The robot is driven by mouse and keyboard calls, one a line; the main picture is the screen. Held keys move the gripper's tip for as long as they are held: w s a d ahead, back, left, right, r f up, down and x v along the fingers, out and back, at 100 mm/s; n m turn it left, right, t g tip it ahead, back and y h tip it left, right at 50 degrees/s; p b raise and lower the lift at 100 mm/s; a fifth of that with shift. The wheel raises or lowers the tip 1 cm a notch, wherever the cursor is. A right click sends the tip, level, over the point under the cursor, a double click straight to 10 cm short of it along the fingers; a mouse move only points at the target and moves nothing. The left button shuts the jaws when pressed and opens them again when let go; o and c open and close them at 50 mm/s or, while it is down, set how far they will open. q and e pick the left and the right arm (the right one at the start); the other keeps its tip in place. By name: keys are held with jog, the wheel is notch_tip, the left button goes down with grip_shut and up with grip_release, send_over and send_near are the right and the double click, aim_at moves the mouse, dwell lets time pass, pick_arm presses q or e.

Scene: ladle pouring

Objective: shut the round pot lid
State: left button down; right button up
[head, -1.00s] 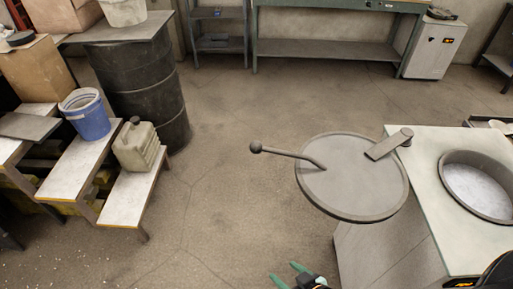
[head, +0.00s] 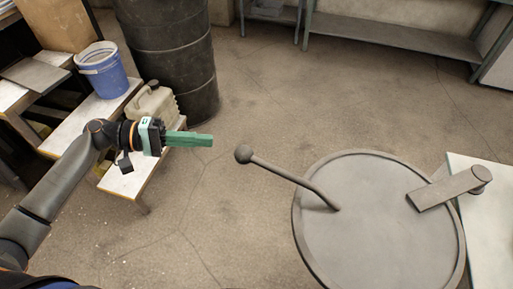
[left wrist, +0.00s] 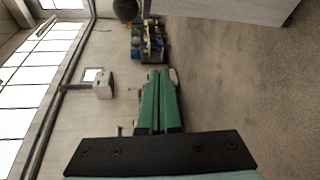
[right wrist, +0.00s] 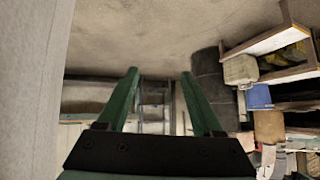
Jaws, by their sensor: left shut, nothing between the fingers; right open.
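The round grey pot lid (head: 375,225) is swung out to the left of the pale counter (head: 487,215) in the head view. Its handle rod ends in a ball knob (head: 243,154) that points left, and a flat hinge arm (head: 448,188) joins it at the right. My left gripper (head: 212,140) is shut and empty, left of the knob and apart from it. Its closed green fingers also show in the left wrist view (left wrist: 158,100). My right gripper (right wrist: 160,80) is open and empty in the right wrist view. The pot opening is out of view now.
A stepped stand (head: 125,180) with a blue bucket (head: 102,70) and a beige canister (head: 155,103) is at the left. A dark drum (head: 170,50) stands behind it. A workbench (head: 400,35) is at the back. The floor between is clear.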

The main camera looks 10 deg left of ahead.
pick_arm(q)
jog(key=w+d+r+h+p, duration=0.1)
jog(key=w+d+r, duration=0.2)
jog(key=d, duration=0.7)
jog(key=shift+g, duration=0.3)
jog(key=s, duration=0.3)
jog(key=s+p, duration=0.1)
jog(key=shift+s+a+r, duration=0.2)
jog(key=shift+a+r, duration=0.1)
jog(key=shift+a, duration=0.05)
pick_arm(e)
jog(key=shift+s+d+r, duration=0.15)
jog(key=shift+s+d, duration=0.05)
jog(key=shift+d, duration=0.25)
jog(key=shift+s+d+r, duration=0.15)
jog(key=shift+d, duration=0.3)
pick_arm(q)
jog(key=shift+s, duration=0.1)
pick_arm(e)
jog(key=shift+s, duration=0.1)
